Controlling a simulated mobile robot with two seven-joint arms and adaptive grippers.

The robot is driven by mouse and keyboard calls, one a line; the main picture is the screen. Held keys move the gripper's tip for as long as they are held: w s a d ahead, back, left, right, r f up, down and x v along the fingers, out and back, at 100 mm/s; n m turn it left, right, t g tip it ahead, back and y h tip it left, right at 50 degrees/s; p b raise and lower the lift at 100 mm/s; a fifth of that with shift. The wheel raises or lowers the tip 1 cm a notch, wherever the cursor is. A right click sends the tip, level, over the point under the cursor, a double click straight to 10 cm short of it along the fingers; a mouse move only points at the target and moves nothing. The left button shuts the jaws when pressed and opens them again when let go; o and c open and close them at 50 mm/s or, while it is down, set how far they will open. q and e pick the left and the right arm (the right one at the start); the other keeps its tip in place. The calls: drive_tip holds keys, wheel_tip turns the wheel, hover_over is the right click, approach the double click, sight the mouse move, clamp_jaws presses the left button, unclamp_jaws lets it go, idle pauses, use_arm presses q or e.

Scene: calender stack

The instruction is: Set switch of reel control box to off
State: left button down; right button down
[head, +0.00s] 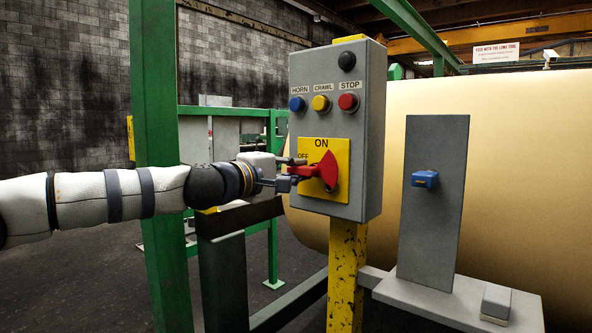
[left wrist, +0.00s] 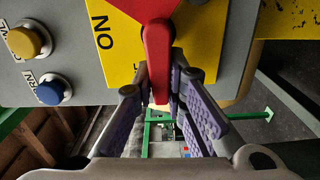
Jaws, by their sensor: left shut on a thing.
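The reel control box (head: 352,65) is a grey box on a yellow post. Its rotary switch has a red handle (head: 328,170) on a yellow plate (head: 342,151), with ON at the top and a partly hidden OFF at the left. The handle points left, beside the OFF label. My left gripper (head: 291,174) comes in from the left and is shut on the handle's outer end. In the left wrist view, its purple-padded fingers (left wrist: 157,88) lie on either side of the red handle (left wrist: 157,50). My right gripper is not in view.
Blue HORN (head: 297,104), yellow CRAWL (head: 320,103) and red STOP (head: 348,102) buttons sit above the switch. A green post (head: 154,100) stands behind my left arm. A grey upright panel with a blue knob (head: 425,180) and a large tan roll (head: 520,150) are at right.

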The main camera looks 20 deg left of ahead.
use_arm(q)
drive_tip(key=shift+d+n, duration=0.1)
drive_tip(key=shift+n, duration=0.2)
idle(0.4)
drive_tip(key=c, duration=1.6)
unclamp_jaws()
drive_tip(key=v, duration=1.2)
